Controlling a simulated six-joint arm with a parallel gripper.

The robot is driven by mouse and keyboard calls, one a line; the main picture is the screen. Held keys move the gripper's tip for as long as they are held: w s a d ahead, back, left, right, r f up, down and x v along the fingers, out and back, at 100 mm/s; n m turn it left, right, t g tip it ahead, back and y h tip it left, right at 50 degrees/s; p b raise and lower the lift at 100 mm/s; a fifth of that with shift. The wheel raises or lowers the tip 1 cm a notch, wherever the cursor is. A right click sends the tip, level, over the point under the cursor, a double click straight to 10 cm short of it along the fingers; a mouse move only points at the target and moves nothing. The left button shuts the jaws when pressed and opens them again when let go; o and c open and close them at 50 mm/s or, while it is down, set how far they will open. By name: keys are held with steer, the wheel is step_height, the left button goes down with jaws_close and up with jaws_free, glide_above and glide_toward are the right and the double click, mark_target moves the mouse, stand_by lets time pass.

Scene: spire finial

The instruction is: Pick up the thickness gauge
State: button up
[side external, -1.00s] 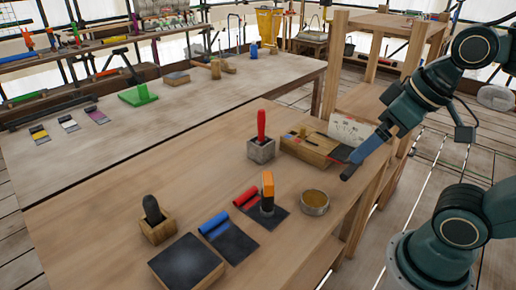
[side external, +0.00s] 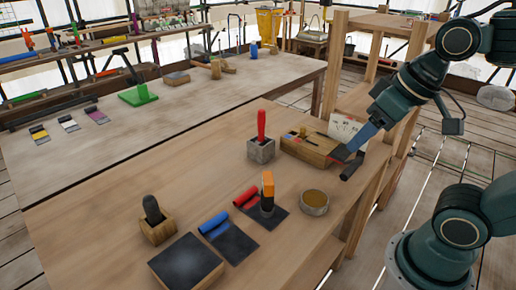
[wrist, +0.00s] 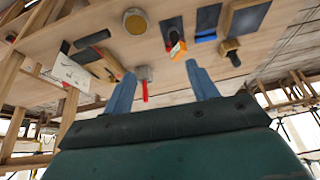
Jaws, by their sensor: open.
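An upright orange and black tool (side external: 267,190), which looks like the thickness gauge, stands on a dark plate near the front of the wooden bench in the side view. It shows in the wrist view (wrist: 177,47), beyond and between the spread fingers. My gripper (wrist: 163,85) is open and empty, with two blue fingers wide apart. In the side view my gripper (side external: 340,155) is above the bench's right side, to the right of the tool and apart from it; there its fingers overlap.
A round tin (side external: 314,202) stands right of the orange tool. A red-handled tool in a grey block (side external: 262,150) and a wooden box (side external: 308,147) stand behind. A black cylinder (side external: 352,166) lies near the right edge. Blue (side external: 214,222) and red rolls lie nearby.

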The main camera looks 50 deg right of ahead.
steer(key=w+a+f+m+g, duration=0.1)
steer(key=w+m, duration=0.1)
steer(key=w, duration=0.3)
steer(key=w+a+f+m+g, duration=0.1)
steer(key=w+f+m+g, duration=0.1)
steer(key=w, duration=0.4)
steer(key=m+g, duration=0.2)
steer(key=m, duration=0.2)
glide_above(268, 178)
step_height(268, 178, down, 8)
steer(key=shift+d+r, duration=0.1)
steer(key=shift+r, duration=0.1)
steer(key=shift+f, duration=0.1)
steer(key=shift+f, duration=4.3)
steer(key=shift+f, duration=0.1)
steer(key=shift+f, duration=2.45)
